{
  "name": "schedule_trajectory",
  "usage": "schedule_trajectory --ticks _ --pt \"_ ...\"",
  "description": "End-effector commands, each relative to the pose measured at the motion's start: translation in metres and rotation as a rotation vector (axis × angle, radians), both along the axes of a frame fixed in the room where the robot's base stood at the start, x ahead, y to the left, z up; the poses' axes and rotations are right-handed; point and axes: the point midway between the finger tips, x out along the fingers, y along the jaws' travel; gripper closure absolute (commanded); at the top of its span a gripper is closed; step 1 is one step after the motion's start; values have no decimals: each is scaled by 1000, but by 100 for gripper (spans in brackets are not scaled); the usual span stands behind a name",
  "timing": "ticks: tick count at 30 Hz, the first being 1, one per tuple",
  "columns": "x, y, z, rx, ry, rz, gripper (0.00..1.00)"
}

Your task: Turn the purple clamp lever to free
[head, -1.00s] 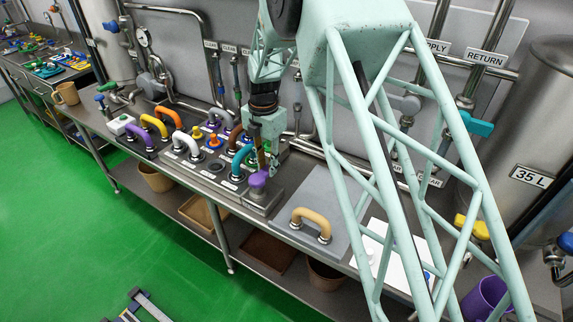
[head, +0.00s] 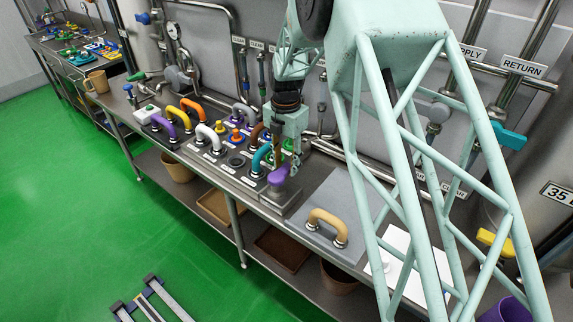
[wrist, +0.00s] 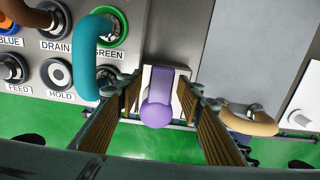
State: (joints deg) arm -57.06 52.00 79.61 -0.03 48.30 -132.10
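The purple clamp lever (head: 279,176) sits at the right end of the panel, on a pale base block. In the wrist view the lever (wrist: 157,108) has a round knob towards me and a flat arm running away from it. My gripper (head: 287,160) is low over this end of the panel. In the wrist view its two fingers (wrist: 160,92) stand on either side of the lever, with a visible gap on each side. The fingers are open. Any free or clamped marking by the lever cannot be read.
A teal handle (wrist: 86,58) stands close to the left finger. A tan handle (head: 327,222) on a grey plate (head: 345,200) is to the right. Several coloured handles and labelled knobs fill the panel to the left. Pipes run along the wall behind.

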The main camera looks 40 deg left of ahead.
Motion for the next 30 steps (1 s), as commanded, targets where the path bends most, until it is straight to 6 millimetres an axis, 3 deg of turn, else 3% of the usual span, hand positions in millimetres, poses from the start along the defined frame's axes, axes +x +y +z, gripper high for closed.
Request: schedule_trajectory --ticks 17,30 --pt "0 0 9 0 0 -2 65" --pt "0 0 63 0 0 -1 65"
